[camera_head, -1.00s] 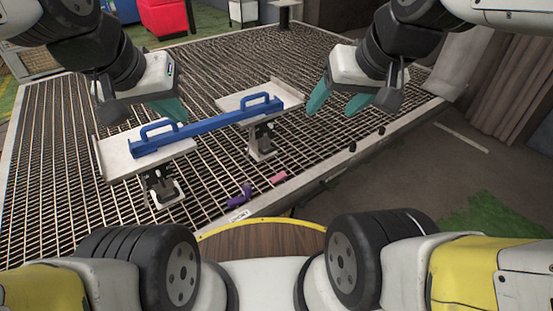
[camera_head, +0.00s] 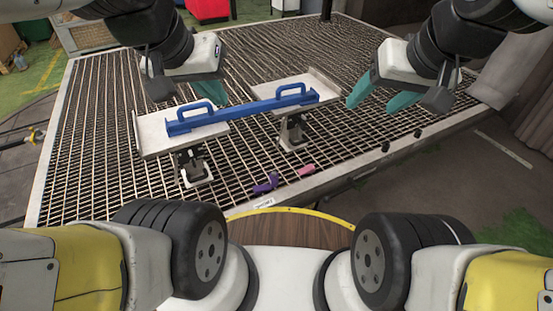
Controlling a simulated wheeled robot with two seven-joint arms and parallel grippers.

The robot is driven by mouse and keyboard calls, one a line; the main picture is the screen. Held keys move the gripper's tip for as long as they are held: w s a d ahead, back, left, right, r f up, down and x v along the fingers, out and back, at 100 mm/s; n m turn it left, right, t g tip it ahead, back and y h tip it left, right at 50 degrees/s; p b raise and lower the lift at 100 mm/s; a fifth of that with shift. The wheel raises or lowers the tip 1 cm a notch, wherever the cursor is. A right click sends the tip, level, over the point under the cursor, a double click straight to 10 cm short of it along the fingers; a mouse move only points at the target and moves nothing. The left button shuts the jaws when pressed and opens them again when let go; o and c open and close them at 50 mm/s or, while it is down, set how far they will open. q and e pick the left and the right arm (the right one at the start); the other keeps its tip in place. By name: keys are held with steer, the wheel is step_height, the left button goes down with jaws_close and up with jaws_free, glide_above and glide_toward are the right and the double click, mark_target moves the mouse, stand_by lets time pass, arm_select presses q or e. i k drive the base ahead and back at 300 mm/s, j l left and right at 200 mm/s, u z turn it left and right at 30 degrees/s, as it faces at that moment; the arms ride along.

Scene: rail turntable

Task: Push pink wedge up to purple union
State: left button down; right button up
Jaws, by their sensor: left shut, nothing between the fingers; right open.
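The small pink wedge (camera_head: 306,170) lies on the grated platform near its front edge. The purple union (camera_head: 266,183) lies just to its left and a little nearer to me, with a small gap between them. My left gripper (camera_head: 212,92) is shut and empty, above and behind the left end of the blue bar. My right gripper (camera_head: 378,96) is open and empty, above the grating to the right of the blue bar. Both grippers are well away from the wedge and the union.
A blue bar with two handles (camera_head: 245,111) rests across two light plates (camera_head: 160,131) on stands. The platform's grating (camera_head: 100,170) is clear to the left. A white label (camera_head: 264,203) sits on the front rim. Small dark knobs (camera_head: 385,147) line the right edge.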

mark_target(309, 168)
steer(key=i+u, duration=0.3)
steer(key=i+l+u, duration=0.3)
steer(key=i, duration=0.15)
steer(key=i+l+u, duration=0.15)
steer(key=i+u, duration=0.15)
